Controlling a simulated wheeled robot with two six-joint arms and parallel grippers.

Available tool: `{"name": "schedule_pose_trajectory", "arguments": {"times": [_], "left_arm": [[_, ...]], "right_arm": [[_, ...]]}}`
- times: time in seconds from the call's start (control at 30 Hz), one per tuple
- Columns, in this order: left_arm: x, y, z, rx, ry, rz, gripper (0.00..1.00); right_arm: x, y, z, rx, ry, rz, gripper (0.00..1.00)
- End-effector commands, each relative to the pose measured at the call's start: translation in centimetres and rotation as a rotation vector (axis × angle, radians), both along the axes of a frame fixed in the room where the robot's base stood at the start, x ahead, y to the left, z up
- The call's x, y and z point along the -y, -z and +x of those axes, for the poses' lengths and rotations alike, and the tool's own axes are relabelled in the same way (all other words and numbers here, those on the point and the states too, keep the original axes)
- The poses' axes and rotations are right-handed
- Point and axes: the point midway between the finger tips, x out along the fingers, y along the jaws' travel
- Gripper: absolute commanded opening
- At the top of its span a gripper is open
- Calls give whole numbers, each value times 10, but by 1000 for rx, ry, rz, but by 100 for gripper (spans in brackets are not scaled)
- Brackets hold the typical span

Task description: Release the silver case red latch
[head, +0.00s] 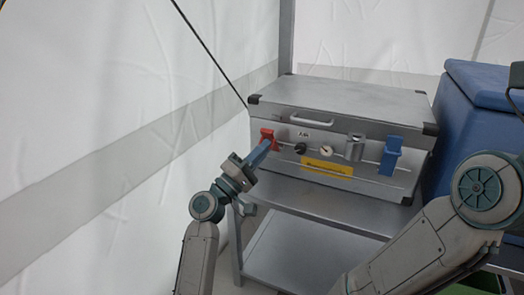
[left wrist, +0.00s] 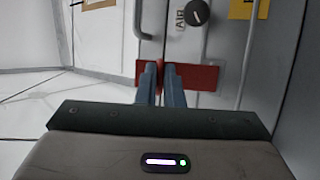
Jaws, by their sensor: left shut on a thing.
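The silver case (head: 345,104) stands on a metal shelf, its front facing me. The red latch (head: 267,137) is at the left end of that front. In the left wrist view the red latch (left wrist: 197,78) lies across my fingertips. My left gripper (head: 261,152) reaches it from the front left, and its two fingers (left wrist: 160,75) are close together on the latch. The fingers hide the middle of the latch. A blue latch (head: 390,156) is at the right end of the case front. My right gripper is outside the picture; only my right arm shows.
The case front carries a black knob (head: 300,148), a round gauge (head: 327,149), a yellow label (head: 327,169) and a top handle (head: 312,118). A blue box (head: 470,125) stands close on the right. The white tent wall (head: 100,120) is on the left. The lower shelf (head: 300,255) is bare.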

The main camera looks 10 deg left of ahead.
Motion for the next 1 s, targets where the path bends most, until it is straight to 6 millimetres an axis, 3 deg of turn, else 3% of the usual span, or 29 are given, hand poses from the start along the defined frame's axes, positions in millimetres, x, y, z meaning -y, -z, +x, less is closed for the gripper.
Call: {"name": "schedule_pose_trajectory", "arguments": {"times": [0.27,0.33,0.37,0.73,0.87,1.0], "left_arm": [[0,6,1,-9,-2,6,0],[0,6,1,-9,-2,6,15],[0,6,1,-9,-2,6,16],[0,3,1,-5,-1,3,16],[1,-6,3,-4,-3,3,16],[2,-29,9,-3,-13,4,16]], "right_arm": [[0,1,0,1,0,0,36],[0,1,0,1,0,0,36],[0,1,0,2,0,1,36],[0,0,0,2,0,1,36],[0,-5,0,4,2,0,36],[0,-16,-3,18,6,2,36]]}}
